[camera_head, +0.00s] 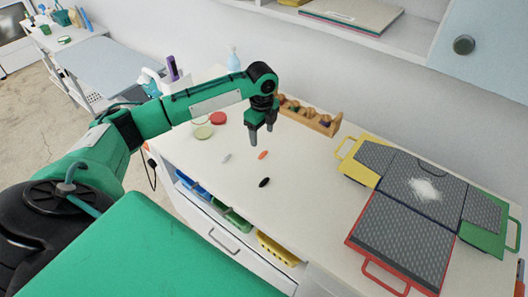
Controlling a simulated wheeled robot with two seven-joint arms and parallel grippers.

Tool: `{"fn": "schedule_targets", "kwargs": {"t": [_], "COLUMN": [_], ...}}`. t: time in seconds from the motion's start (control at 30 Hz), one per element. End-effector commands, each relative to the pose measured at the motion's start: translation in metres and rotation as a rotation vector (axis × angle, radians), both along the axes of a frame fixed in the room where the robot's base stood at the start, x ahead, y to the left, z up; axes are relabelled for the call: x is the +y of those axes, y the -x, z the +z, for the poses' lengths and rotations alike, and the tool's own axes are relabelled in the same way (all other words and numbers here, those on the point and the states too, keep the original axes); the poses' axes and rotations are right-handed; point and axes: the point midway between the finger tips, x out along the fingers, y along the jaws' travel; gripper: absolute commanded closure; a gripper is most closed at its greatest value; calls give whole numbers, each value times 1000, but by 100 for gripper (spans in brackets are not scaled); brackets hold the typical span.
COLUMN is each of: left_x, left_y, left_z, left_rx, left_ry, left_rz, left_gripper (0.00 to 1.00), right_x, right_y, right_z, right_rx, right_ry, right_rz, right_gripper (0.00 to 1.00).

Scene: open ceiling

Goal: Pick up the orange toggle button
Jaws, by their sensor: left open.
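The orange toggle button (263,155) lies on the white counter as a small orange oval. A black toggle button (264,182) lies nearer to me, and a pale grey-white one (227,158) lies to its left. My left gripper (262,138) is open and empty, fingers pointing down. In the picture its fingertips are just above the orange button; the exact height is hard to tell. My right gripper is not in view.
A wooden rack (322,124) with several round items stands behind the gripper. Textured boards with yellow, green and red handles (400,240) cover the counter's right side. Round lids (204,132) lie to the left.

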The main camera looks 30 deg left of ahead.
Motion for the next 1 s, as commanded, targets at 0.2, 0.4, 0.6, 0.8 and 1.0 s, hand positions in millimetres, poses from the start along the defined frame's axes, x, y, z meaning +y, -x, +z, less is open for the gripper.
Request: {"fn": "schedule_targets", "kwargs": {"t": [0.2,0.4,0.6,0.8,1.0], "left_x": [-1,-2,-5,-5,-5], "left_y": [0,1,1,1,1], "left_z": [-29,-42,-72,-86,-86], "left_rx": [2,3,2,0,-1], "left_ry": [0,-1,-1,-1,-1], "left_rz": [-1,-1,0,-2,-2], "left_gripper": [36,36,36,36,42], "right_x": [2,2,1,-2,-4], "right_y": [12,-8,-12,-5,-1], "right_z": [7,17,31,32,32], "right_rx": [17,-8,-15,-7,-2], "right_ry": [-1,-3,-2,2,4], "right_rz": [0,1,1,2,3], "right_gripper": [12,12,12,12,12]}}
